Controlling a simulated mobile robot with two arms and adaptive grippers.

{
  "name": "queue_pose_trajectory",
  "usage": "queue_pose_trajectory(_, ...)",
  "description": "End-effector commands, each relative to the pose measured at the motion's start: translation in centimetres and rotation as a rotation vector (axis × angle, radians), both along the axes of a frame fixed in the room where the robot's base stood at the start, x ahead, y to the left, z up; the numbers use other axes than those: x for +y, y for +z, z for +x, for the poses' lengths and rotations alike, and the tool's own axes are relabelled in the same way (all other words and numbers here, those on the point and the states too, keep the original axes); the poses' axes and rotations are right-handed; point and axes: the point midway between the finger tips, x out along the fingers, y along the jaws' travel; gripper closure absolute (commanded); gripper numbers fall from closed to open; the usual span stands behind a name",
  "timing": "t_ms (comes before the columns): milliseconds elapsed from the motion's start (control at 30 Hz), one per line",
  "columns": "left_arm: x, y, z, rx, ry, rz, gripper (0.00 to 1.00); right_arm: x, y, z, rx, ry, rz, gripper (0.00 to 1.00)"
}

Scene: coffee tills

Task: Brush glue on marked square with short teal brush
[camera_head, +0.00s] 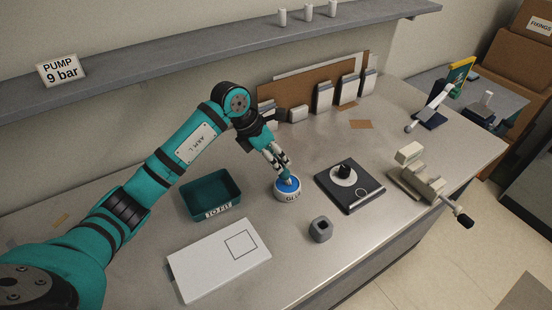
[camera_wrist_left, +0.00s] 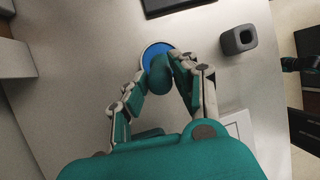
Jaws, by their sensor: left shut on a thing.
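My left gripper (camera_head: 281,163) is shut on the short teal brush (camera_wrist_left: 183,70), pointing down over the glue pot (camera_head: 288,196). The pot is white and round, with blue glue inside; its lettered front is partly covered. The brush's lower end is at the blue glue; its tip is hidden. The pot also shows in the left wrist view (camera_wrist_left: 147,56), beyond the fingertips. A white board (camera_head: 205,268) lies in front, to the left of the pot. The marked square (camera_head: 240,244) is a thin dark outline on it, with nothing on it.
A teal tray (camera_head: 211,203) labelled "TO FIT" stands left of the pot. A dark plate (camera_head: 365,198) with a round fixture lies right. A grey hollow block (camera_head: 320,231) stands in front. A vice (camera_head: 422,183) is at the right edge. Bare bench separates pot and board.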

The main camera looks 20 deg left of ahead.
Motion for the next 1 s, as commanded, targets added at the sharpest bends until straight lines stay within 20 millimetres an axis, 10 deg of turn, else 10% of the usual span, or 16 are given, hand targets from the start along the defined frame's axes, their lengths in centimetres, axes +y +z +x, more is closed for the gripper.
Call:
queue_pose_trajectory(433,0.0,0.0,-0.2,0.008,-0.001,0.004,1.00,0.0,0.3,0.0,0.000,-0.001,0.000,0.60)
queue_pose_trajectory(1000,0.0,4.8,0.0,0.002,0.000,0.003,1.00,0.2,2.9,0.0,0.000,-0.002,0.002,0.60)
